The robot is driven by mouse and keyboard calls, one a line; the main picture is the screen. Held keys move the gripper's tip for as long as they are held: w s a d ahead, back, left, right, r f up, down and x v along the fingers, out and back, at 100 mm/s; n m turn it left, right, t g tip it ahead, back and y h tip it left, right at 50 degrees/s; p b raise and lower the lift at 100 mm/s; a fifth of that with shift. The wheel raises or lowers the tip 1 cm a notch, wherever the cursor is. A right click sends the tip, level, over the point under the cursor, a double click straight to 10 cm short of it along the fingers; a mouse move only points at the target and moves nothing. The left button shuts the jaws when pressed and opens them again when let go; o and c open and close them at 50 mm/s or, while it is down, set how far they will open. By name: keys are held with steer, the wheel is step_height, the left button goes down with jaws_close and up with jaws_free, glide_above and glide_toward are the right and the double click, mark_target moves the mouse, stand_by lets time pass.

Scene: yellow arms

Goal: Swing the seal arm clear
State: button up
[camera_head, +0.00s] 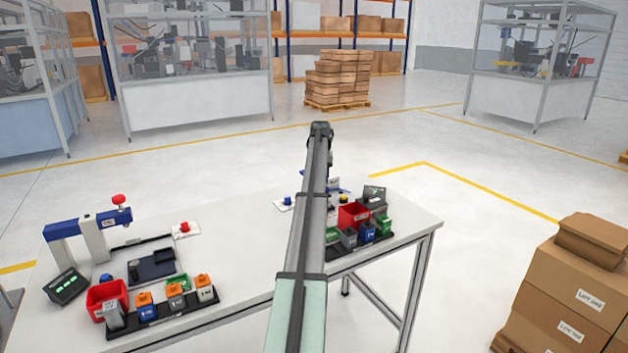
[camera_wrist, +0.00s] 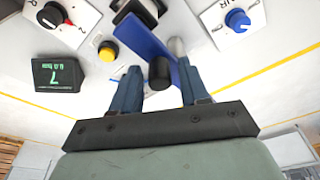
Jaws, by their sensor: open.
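In the wrist view, the blue bar (camera_wrist: 146,40), which looks like the seal arm, runs from a dark mount at the top down between my fingers. A black cylindrical handle (camera_wrist: 159,74) stands at its near end. My gripper (camera_wrist: 158,70) is open, with one finger on each side of the handle. I see a gap at the left finger; contact at the right finger cannot be told. In the head view, my own arm hides most of this station, and only a bit of blue shows past it.
Around the bar are a yellow button (camera_wrist: 108,51), a green-lit display (camera_wrist: 58,84), a black knob (camera_wrist: 50,14) and a blue knob (camera_wrist: 237,20). In the head view, a red bin (camera_head: 352,216) stands near my arm. Another blue-armed station (camera_head: 88,224) is on the left.

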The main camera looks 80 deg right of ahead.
steer(key=c, duration=0.6)
steer(key=shift+o, duration=0.2)
steer(key=shift+s+d, duration=0.45)
steer(key=shift+d, duration=0.1)
